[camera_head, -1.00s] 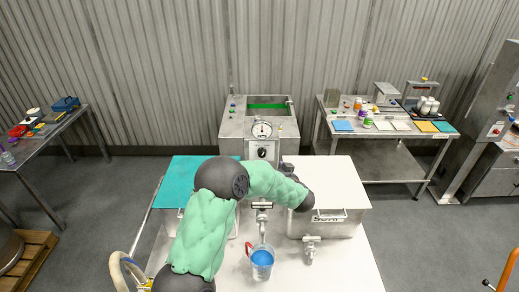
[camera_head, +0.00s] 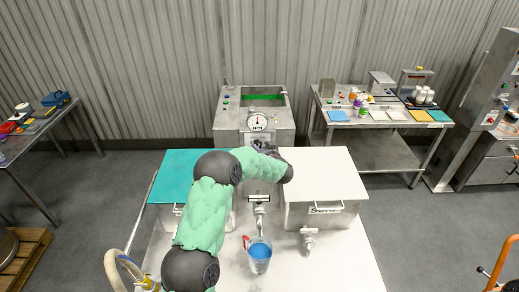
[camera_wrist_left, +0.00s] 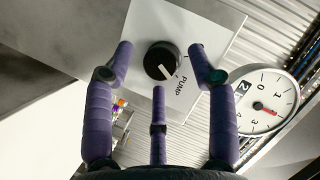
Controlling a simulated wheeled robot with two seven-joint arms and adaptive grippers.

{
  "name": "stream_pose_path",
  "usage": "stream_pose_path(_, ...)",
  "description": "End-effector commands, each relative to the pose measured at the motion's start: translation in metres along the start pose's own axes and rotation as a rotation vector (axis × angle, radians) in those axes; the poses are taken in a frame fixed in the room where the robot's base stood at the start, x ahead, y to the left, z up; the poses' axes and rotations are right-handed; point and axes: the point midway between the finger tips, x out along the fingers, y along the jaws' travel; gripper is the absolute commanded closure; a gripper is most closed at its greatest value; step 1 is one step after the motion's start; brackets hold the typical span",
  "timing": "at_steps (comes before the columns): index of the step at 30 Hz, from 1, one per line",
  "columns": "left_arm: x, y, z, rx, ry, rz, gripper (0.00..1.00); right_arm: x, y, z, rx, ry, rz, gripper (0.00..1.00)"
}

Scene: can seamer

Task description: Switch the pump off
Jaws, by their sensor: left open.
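The pump knob (camera_wrist_left: 158,60) is a round black dial with a white pointer line on a light plate, beside the printed word PUMP (camera_wrist_left: 186,88). In the left wrist view its pointer slants to the lower right; I cannot read which setting that is. My left gripper (camera_wrist_left: 160,62) has its purple fingers spread around the knob's outline, with a gap on each side; contact is not visible. In the head view my left gripper (camera_head: 264,149) is in front of the machine's panel below the gauge and hides the knob. My right gripper is not in view.
A round gauge (camera_head: 258,121) sits just above the gripper and also shows in the wrist view (camera_wrist_left: 266,106). Below are a teal-lidded box (camera_head: 172,176), a white-lidded box (camera_head: 322,175), taps, and a jug (camera_head: 260,262) of blue liquid. Side tables stand left and right.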

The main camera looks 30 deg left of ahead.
Motion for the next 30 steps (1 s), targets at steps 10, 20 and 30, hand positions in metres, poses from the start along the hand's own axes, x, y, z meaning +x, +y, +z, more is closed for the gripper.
stream_pose_path(10, 0.0034, -0.0007, -0.0002, 0.000, 0.000, -0.001, 0.46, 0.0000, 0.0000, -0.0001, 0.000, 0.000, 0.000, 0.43)
stream_pose_path(20, 0.0034, -0.0010, 0.0002, -0.002, -0.001, -0.001, 0.97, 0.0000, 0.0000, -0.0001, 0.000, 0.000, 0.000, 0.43)
stream_pose_path(30, 0.0034, -0.0039, -0.0002, -0.081, -0.006, 0.034, 0.97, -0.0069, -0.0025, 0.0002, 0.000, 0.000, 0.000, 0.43)
